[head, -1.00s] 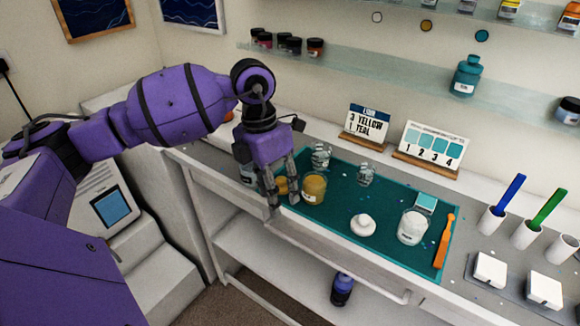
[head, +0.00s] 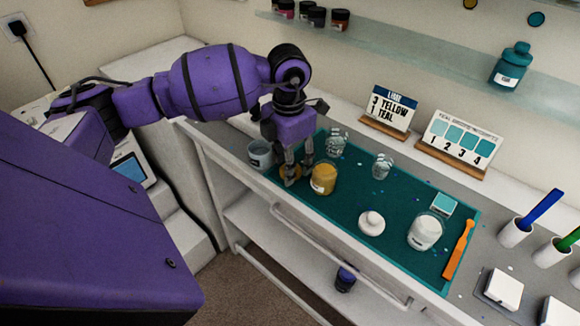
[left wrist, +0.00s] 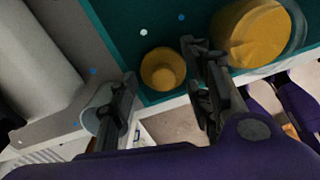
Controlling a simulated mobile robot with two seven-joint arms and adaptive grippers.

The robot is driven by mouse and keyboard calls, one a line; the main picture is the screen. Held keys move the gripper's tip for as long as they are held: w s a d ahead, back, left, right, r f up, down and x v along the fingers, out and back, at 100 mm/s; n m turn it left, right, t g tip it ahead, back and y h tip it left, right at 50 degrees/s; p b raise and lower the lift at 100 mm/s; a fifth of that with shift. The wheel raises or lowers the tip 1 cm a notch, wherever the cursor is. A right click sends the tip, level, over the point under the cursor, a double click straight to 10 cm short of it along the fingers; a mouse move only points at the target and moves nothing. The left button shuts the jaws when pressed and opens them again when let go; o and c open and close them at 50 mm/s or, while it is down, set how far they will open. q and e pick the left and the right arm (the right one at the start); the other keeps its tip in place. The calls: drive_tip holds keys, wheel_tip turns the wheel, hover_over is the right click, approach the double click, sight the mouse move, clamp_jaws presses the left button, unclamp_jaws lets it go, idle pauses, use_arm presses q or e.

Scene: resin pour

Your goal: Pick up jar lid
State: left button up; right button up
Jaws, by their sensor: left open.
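A yellow jar lid (head: 296,172) with a round knob lies on the teal mat (head: 345,205) near its left end, partly hidden by my fingers in the head view. It shows whole in the left wrist view (left wrist: 163,70). My left gripper (head: 298,170) is open, pointing down, with a finger on either side of the lid; I cannot tell whether they touch it. A glass jar of yellow (head: 323,180) stands just right of the gripper. A white lid (head: 371,223) lies beside a jar of white (head: 425,232). My right gripper is not in view.
A grey cup (head: 260,155) stands left of the gripper. Empty glasses (head: 336,142) stand behind the yellow jar. An orange tool (head: 459,250) lies at the mat's right. The shelf (head: 515,90) runs along the wall.

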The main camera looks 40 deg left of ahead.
use_arm(q)
drive_tip(key=shift+f, duration=0.15)
drive_tip(key=c, duration=0.5)
